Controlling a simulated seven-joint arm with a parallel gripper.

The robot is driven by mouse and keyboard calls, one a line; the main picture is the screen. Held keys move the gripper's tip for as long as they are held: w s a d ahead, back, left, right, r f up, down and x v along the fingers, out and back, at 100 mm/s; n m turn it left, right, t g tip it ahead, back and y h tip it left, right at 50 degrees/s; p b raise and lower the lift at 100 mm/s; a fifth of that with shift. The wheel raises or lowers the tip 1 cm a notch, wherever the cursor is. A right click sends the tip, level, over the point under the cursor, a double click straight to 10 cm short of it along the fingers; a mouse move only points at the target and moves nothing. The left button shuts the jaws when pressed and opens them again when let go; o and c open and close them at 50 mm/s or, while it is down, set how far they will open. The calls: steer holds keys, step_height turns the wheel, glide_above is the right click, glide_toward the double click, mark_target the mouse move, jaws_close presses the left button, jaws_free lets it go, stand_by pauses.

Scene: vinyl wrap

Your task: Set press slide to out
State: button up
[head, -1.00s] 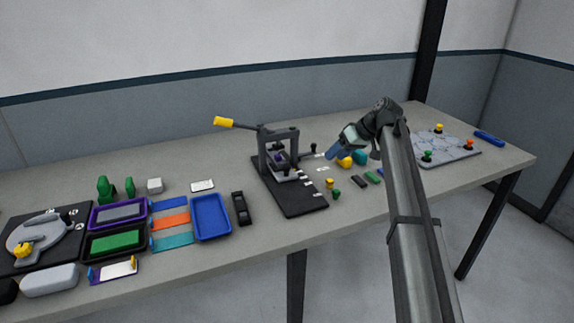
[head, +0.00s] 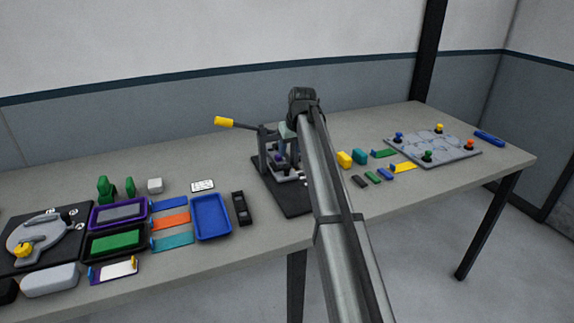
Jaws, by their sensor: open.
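The press (head: 264,150) stands on a black base plate (head: 291,206) near the middle of the table. It has a dark upright frame and a lever with a yellow grip (head: 224,121) pointing left. Its light grey slide (head: 287,176) carries a small purple part low inside the frame. My arm hides the press's right side, including the slide's right end and its knob.
A blue tray (head: 210,217) and a black holder (head: 242,208) lie left of the press. A grey board with coloured knobs (head: 450,152) stands at far right.

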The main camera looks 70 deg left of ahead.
mark_target(286, 166)
steer(key=x, duration=0.9)
